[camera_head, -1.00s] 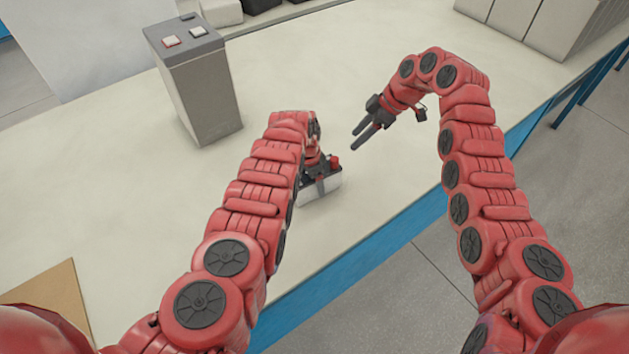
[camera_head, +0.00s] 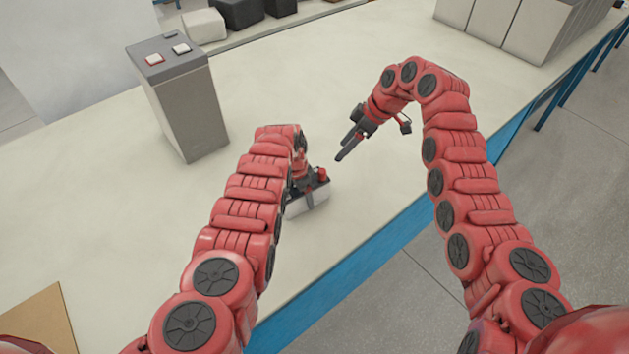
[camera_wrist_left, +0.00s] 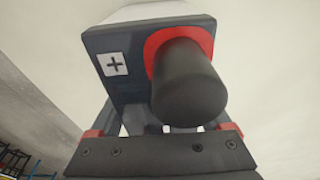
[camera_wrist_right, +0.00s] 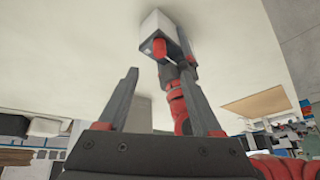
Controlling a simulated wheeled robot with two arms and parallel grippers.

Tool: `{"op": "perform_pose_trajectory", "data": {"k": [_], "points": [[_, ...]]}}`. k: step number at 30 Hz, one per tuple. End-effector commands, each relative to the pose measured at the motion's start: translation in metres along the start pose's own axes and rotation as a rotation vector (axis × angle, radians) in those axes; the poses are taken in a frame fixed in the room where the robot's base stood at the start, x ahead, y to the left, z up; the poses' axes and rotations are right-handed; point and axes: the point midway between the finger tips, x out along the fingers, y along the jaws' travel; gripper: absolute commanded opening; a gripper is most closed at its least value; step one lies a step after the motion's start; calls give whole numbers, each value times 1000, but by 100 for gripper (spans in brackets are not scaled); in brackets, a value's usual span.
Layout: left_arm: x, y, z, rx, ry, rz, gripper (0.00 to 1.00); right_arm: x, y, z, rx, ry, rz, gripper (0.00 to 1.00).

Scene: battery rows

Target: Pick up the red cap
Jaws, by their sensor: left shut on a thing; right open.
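The red cap (camera_head: 322,174) stands on the dark top of a white-sided battery (camera_head: 322,199) on the table. In the right wrist view, the battery (camera_wrist_right: 157,24) has a small red piece (camera_wrist_right: 160,48) at its dark end. In the left wrist view, a black cylinder (camera_wrist_left: 188,85) with a red ring stands beside a plus mark (camera_wrist_left: 112,64); I cannot tell if this is the cap's underside. My left gripper (camera_head: 308,188) is shut on the battery, its fingers partly hidden by the arm.
Large pale boxes (camera_head: 515,25) stand at the back right. A brown board (camera_head: 38,322) lies at the lower left. The table's blue edge (camera_head: 400,235) runs along the near right.

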Motion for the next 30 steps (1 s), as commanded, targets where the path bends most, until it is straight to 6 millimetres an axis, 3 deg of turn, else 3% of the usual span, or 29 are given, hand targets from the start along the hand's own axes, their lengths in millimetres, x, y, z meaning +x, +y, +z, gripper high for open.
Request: {"op": "perform_pose_trajectory", "data": {"k": [30], "points": [[0,-1,0,-1,0,-1,0,-15,-6,-9,2551,-10,116,66]]}}
